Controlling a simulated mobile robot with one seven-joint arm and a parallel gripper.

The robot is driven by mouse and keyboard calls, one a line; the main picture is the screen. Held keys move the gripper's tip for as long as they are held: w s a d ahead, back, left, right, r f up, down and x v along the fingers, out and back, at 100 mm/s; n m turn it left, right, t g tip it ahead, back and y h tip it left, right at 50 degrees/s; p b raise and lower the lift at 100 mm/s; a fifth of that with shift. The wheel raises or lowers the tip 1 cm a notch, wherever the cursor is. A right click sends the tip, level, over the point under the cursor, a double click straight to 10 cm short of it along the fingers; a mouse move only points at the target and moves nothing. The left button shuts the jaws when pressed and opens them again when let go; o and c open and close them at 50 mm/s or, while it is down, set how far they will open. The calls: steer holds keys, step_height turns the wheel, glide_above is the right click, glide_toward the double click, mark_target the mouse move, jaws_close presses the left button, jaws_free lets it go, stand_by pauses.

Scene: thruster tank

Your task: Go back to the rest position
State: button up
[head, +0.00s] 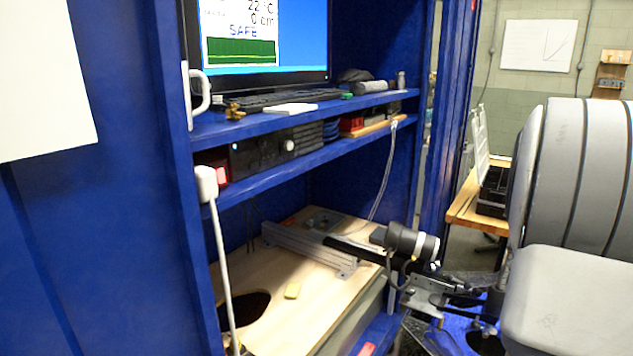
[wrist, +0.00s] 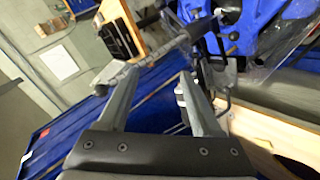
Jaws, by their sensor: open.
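My gripper (wrist: 158,82) shows in the wrist view with its two grey fingers apart. Nothing is seen held between them. The gripper itself cannot be made out in the head view. There, a large rounded grey part of my own arm (head: 580,180) fills the right side and hides what is behind it.
A blue cabinet holds a screen (head: 262,38) and keyboard (head: 278,100) on its upper shelf. Below lies a wooden board (head: 315,300) with a dark hole (head: 245,309) and a small yellow block (head: 293,289). A wooden table (head: 465,208) with a black case (head: 493,192) stands behind, beside my arm.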

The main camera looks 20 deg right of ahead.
steer(key=w+a+r+m+y+p, duration=0.1)
steer(key=a+r+m+y, duration=0.3)
steer(key=a, duration=1)
steer(key=a+r+m+y+p, duration=0.1)
steer(key=a+r, duration=0.4)
steer(key=a, duration=0.9)
steer(key=s+a+f+n+g+y, duration=0.1)
steer(key=s+a+f+n+y, duration=0.1)
steer(key=s+a, duration=1.2)
steer(key=a+f+y, duration=0.1)
steer(key=a, duration=0.2)
steer(key=shift+a+f+n+y, duration=0.2)
steer(key=shift+a+n+y, duration=0.05)
steer(key=shift+n+y, duration=0.05)
steer(key=shift+w, duration=0.2)
steer(key=shift+c, duration=1.3)
steer(key=shift+d, duration=0.15)
